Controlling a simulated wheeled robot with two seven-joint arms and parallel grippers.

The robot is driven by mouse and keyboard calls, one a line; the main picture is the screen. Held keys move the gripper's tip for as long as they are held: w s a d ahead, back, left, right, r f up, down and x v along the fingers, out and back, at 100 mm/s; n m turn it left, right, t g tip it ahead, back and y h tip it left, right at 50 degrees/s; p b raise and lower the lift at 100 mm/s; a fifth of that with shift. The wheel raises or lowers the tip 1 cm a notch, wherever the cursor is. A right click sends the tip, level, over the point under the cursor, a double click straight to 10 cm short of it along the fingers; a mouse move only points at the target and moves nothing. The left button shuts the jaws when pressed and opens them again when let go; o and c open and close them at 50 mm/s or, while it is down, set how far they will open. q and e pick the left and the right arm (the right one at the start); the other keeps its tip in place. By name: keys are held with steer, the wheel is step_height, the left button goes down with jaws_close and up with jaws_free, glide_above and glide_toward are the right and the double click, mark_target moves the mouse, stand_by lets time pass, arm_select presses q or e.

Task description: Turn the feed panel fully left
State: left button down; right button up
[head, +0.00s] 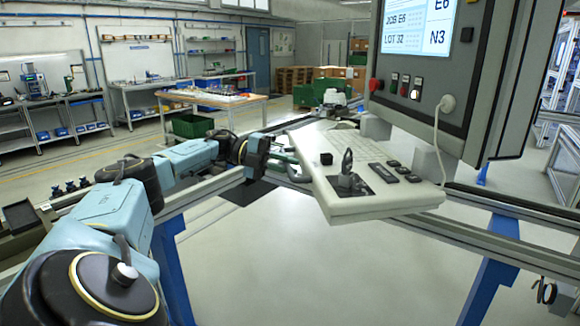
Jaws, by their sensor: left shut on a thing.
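The feed panel (478,85) is a grey box with a lit screen on its front, at the upper right of the head view. A light grey keyboard shelf (385,205) with keys, a black joystick and several buttons sits below it. A grey handle (298,174) sticks out at the shelf's left side. My left gripper (284,162) is at this handle and shut on it, though the fingers are small and partly hidden. The left arm reaches in from the lower left. My right gripper is not in view.
Metal rails on blue legs (490,265) run around and below the panel. A grey cable (442,125) hangs from the panel's front. A wooden workbench (210,97), green crates (192,125) and shelves stand farther back. The floor under the shelf looks clear.

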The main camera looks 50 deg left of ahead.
arm_select(q)
steer(key=shift+a+r, duration=0.15)
steer(key=shift+r, duration=0.05)
steer(key=c, duration=1.4)
jaws_free()
steer(key=shift+w+f, duration=0.1)
steer(key=v, duration=0.7)
steer(key=shift+s+b, duration=0.25)
steer(key=shift+b, duration=0.2)
steer(key=shift+a, duration=0.1)
